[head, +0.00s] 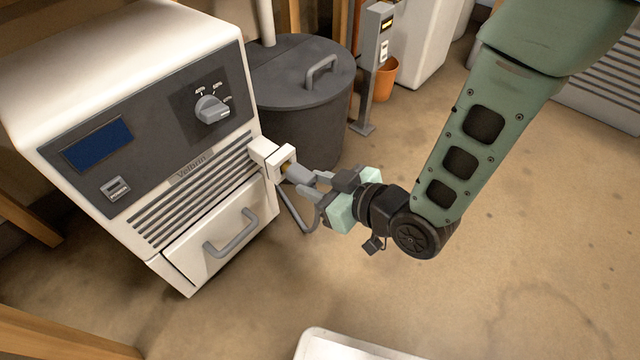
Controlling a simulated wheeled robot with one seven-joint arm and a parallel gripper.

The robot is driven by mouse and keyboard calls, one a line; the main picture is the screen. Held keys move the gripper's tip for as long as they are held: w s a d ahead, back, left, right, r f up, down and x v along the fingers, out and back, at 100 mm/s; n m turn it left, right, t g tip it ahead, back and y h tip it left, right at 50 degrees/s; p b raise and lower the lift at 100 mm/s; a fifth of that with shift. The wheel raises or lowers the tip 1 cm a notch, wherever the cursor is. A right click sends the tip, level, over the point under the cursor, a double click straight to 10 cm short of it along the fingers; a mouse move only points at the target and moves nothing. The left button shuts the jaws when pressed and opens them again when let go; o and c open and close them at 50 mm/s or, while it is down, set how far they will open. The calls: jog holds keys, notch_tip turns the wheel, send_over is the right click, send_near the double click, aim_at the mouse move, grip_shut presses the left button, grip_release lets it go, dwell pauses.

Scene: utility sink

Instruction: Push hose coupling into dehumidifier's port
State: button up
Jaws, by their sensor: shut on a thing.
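The dehumidifier (150,130) stands at the left, with a dark panel, a knob and a vent grille. Its port (272,158) is a white square housing sticking out of its right front edge. My gripper (311,189) is shut on the grey hose coupling (297,174), right in front of the port. The coupling's tip points at the port and looks close to or in its opening. I cannot tell how deep it sits. A grey hose (294,210) hangs below the coupling, beside the dehumidifier's drawer. The fingers partly hide the coupling.
A dark lidded bin (300,85) stands behind the port. A grey post (373,70) and an orange bucket (385,78) are farther back. A white object (350,345) lies at the bottom edge. The floor to the right is clear.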

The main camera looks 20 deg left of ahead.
jog(key=shift+w+a, duration=0.25)
jog(key=shift+a, duration=0.45)
jog(key=o, duration=1.1)
jog(key=shift+c, duration=0.2)
jog(key=shift+d, duration=0.1)
jog(key=p+v, duration=1.3)
jog(key=v, duration=0.4)
jog(key=shift+r+p, duration=0.2)
jog(key=shift+p, duration=0.15)
jog(key=shift+d, duration=0.1)
